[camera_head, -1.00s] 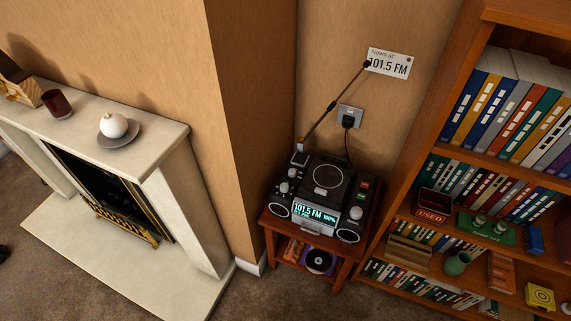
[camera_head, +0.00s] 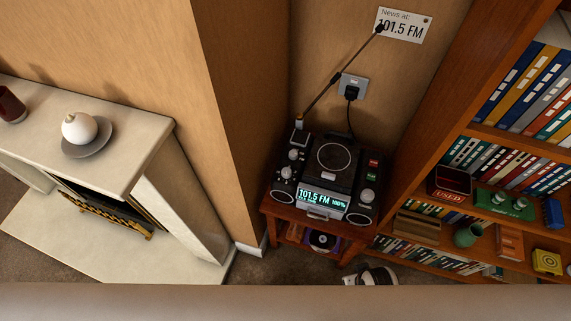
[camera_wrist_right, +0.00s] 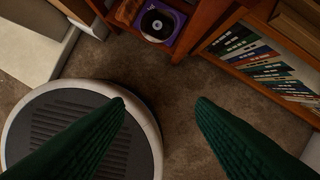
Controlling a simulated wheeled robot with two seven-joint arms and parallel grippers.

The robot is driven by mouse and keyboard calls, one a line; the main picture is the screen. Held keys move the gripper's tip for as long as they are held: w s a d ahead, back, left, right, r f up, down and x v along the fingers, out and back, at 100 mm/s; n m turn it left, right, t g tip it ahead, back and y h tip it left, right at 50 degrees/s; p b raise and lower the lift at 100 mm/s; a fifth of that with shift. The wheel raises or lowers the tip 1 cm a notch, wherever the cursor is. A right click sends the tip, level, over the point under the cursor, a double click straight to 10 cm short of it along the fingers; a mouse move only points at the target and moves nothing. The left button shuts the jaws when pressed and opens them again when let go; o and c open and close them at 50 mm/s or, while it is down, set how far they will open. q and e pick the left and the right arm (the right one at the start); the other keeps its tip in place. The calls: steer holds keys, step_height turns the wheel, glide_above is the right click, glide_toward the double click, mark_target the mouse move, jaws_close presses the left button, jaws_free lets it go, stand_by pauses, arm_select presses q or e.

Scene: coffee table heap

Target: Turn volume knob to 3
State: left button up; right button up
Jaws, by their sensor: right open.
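The black radio (camera_head: 333,160) stands on a small reddish wooden table (camera_head: 280,211). Its lit display (camera_head: 322,199) reads 101.5 FM and 100%. Silver knobs sit on its left side, an upper one (camera_head: 293,154) and a lower one (camera_head: 286,171). Another knob (camera_head: 367,195) is on its right side. Their markings are too small to read, so I cannot tell which is volume. In the right wrist view my right gripper (camera_wrist_right: 160,103) has its green fingers apart, empty, above the carpet and away from the radio, which is outside that view. My left gripper is not in view.
A bookshelf (camera_head: 475,209) stands right of the radio table, and a white fireplace mantel (camera_head: 130,135) is at the left. A raised antenna (camera_head: 338,75) and a plugged cable are behind the radio. A pale band (camera_head: 200,300) crosses the bottom of the head view.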

steer(key=w+a+r+y+b, duration=0.1)
steer(key=w+a+r, duration=0.2)
steer(key=r, duration=0.3)
steer(key=w+a+r+n+y, duration=0.1)
steer(key=w+a+r, duration=0.2)
steer(key=r, duration=0.2)
steer(key=w+a+r+b, duration=0.1)
steer(key=w+a+r, duration=0.2)
steer(key=r, duration=0.3)
step_height(320, 180, up, 8)
steer(key=n+g+h, duration=0.2)
steer(key=n, duration=0.4)
glide_above(287, 171)
step_height(287, 171, down, 12)
steer(key=shift+r+b, duration=0.25)
steer(key=shift+b, duration=0.8)
